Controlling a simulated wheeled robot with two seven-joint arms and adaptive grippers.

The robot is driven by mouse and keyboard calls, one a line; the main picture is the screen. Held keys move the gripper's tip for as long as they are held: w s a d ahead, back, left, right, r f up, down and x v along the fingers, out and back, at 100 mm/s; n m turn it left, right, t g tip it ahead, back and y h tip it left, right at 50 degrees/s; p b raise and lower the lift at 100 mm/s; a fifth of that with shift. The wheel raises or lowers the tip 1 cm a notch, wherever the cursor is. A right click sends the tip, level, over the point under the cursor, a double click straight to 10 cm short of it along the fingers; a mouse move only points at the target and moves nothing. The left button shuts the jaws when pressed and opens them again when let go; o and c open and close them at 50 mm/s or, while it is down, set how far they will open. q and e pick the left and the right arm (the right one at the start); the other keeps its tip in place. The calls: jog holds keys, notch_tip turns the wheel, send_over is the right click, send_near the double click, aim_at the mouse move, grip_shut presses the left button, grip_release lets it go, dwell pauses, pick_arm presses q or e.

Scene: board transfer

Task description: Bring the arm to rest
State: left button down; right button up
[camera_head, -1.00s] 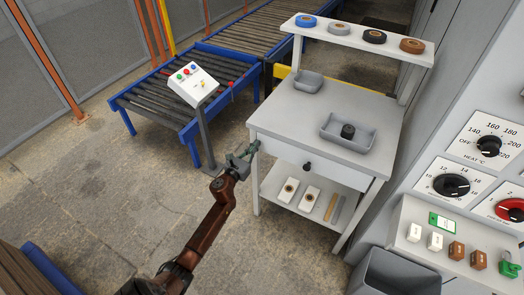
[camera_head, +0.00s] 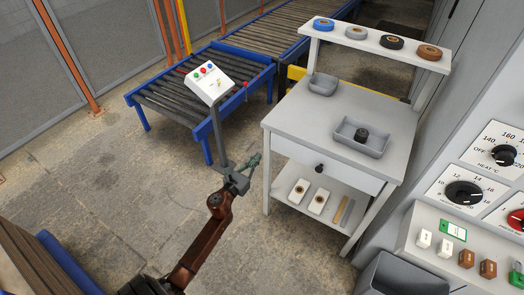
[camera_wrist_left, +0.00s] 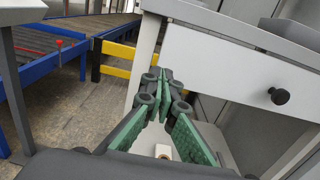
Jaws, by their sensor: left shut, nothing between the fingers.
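My left gripper (camera_head: 247,165) is shut and empty. It hangs in the air beside the front left corner of the white workbench (camera_head: 290,122), with its brown arm reaching up from the bottom of the head view. In the left wrist view the green fingertips of my left gripper (camera_wrist_left: 165,77) meet in front of the bench's leg and drawer (camera_wrist_left: 240,60). I cannot tell from the picture how near the fingers are to the bench. My right gripper is in neither view.
A grey tray (camera_head: 374,151) holding a dark round piece and a small grey bin (camera_head: 323,89) stand on the bench. Tape rolls line its upper shelf (camera_head: 365,37). A button box (camera_head: 209,80) stands by the roller conveyor (camera_head: 165,97). A control panel is at right.

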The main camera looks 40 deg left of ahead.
pick_arm(q)
jog(key=s, duration=0.2)
jog(key=s+d, duration=0.1)
jog(key=s, duration=0.1)
jog(key=shift+s+d, duration=0.15)
jog(key=shift+s, duration=0.2)
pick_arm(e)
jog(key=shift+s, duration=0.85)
